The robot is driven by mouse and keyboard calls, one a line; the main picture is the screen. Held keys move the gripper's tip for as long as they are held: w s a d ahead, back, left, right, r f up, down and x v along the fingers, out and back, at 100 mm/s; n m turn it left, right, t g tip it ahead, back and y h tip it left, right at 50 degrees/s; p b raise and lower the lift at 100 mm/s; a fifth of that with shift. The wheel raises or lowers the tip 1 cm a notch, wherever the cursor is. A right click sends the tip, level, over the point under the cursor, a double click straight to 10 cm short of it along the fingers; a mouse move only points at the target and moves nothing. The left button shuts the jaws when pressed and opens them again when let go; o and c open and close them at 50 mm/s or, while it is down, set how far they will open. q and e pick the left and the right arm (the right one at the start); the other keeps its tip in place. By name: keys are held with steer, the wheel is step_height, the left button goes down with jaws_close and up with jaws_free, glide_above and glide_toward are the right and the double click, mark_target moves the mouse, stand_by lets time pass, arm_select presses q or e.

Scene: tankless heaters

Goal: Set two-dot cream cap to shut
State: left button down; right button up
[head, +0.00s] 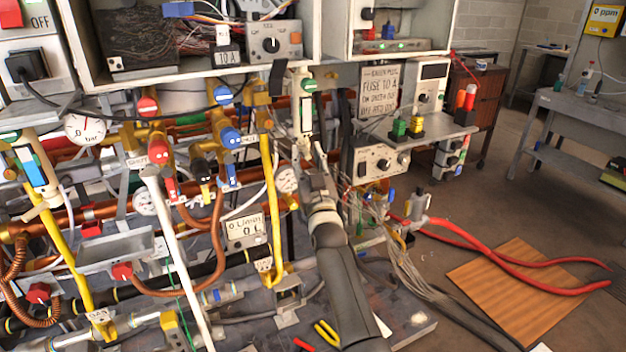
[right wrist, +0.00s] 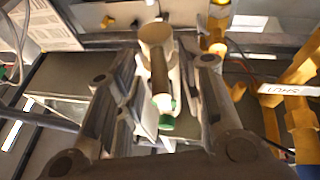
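In the right wrist view a round cream cap (right wrist: 157,37) sits at the end of a short stem, with a green part (right wrist: 166,122) below it in the picture. I cannot make out any dots on it. My right gripper (right wrist: 160,98) is open, its fingers apart on either side of the stem; I cannot tell whether they touch. In the head view my right gripper (head: 319,165) reaches up beside an upright cream body (head: 300,112) with a green knob (head: 308,85). The cap is not clear there. My left gripper is not in view.
Copper and yellow pipes, red and blue knobs and a SHUT tag (head: 250,139) crowd the left of my right gripper. A grey shelf (head: 440,128) with small plugs stands to the right.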

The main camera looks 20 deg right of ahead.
steer(key=v, duration=1)
steer(key=shift+s+f, duration=0.15)
steer(key=shift+s, duration=0.1)
